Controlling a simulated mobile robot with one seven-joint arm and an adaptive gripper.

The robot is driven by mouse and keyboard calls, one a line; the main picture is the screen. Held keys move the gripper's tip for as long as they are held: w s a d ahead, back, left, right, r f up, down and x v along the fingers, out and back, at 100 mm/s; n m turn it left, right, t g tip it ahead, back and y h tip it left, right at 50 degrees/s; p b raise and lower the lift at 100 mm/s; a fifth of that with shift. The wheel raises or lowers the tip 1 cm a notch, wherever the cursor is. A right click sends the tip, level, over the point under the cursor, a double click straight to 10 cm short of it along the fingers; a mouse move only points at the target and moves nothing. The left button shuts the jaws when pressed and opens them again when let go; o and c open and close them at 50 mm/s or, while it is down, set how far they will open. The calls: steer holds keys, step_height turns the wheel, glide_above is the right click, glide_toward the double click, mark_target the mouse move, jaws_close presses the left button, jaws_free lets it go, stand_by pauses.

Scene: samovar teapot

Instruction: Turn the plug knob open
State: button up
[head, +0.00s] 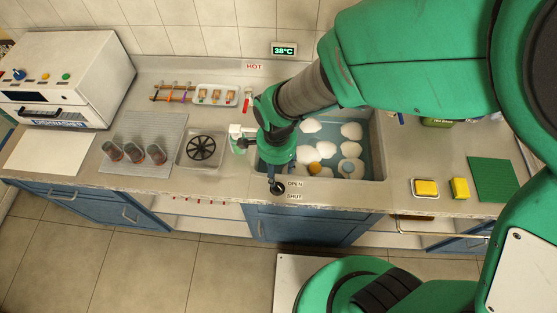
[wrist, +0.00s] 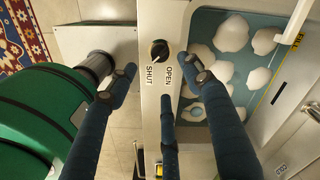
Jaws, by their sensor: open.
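The plug knob (wrist: 159,49) is a round black knob on the pale counter's front strip, beside the printed words SHUT (wrist: 152,77) and OPEN (wrist: 172,77). A small light mark on it seems to lie on the SHUT side. My gripper (wrist: 159,75) is open, its dark fingers spread to either side of the knob strip, with one finger below the labels. No finger visibly grips the knob.
The sink (head: 375,150) holds bluish water and several white rounded pieces. A black round drain-like grate (head: 201,148), dark red cups (head: 156,154) and a white oven-like box (head: 65,75) stand left. Yellow sponges (head: 426,188) and a green mat (head: 494,179) lie right.

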mark_target(277, 185)
step_height(277, 185, down, 11)
steer(key=shift+b, duration=1.1)
steer(key=c, duration=1.2)
